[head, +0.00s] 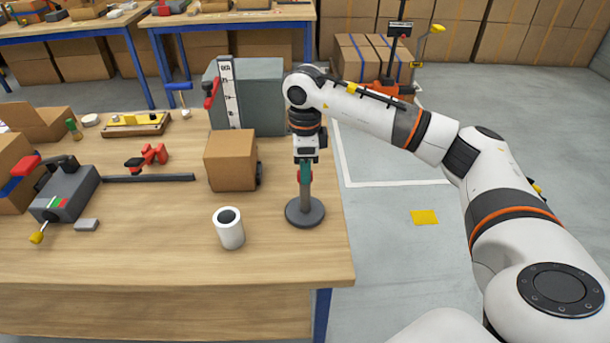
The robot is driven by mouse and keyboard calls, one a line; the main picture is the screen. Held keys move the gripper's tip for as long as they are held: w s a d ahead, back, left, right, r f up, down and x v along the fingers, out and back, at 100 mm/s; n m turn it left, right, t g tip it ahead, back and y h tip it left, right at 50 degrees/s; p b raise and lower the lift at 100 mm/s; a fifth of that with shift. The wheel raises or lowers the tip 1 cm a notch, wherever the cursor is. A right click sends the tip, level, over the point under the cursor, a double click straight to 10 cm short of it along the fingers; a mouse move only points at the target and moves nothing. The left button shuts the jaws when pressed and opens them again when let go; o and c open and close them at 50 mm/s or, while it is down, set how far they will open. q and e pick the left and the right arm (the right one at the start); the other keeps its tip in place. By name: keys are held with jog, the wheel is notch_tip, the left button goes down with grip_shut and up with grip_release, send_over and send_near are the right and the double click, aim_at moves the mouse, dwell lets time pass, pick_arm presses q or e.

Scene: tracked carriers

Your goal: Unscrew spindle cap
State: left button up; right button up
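A spindle (305,205) stands upright on the wooden table near its right edge, with a dark round base and a grey post. A teal part, which looks like the cap, shows at the top of the post. My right gripper (305,168) points straight down over the spindle's top, with its fingers around or beside the teal part. The fingers are small and partly hidden, so I cannot tell whether they grip it. My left gripper is not in view.
A white hollow cylinder (229,228) stands left of the spindle. A cardboard box (231,160) and a grey block with a scale (255,95) stand behind it. A dark bar (148,178) and a grey device (65,192) lie left. The table's front middle is clear.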

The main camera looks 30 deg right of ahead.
jog(key=n, duration=0.2)
jog(key=shift+f+n+b, duration=0.1)
jog(key=shift+n+b, duration=0.25)
jog(key=shift+n, duration=0.05)
jog(key=n+b, duration=0.1)
jog(key=n, duration=0.3)
jog(key=shift+n, duration=1.5)
jog(key=n+b, duration=0.1)
jog(key=n, duration=0.8)
jog(key=shift+n, duration=0.4)
jog(key=shift+b, duration=0.3)
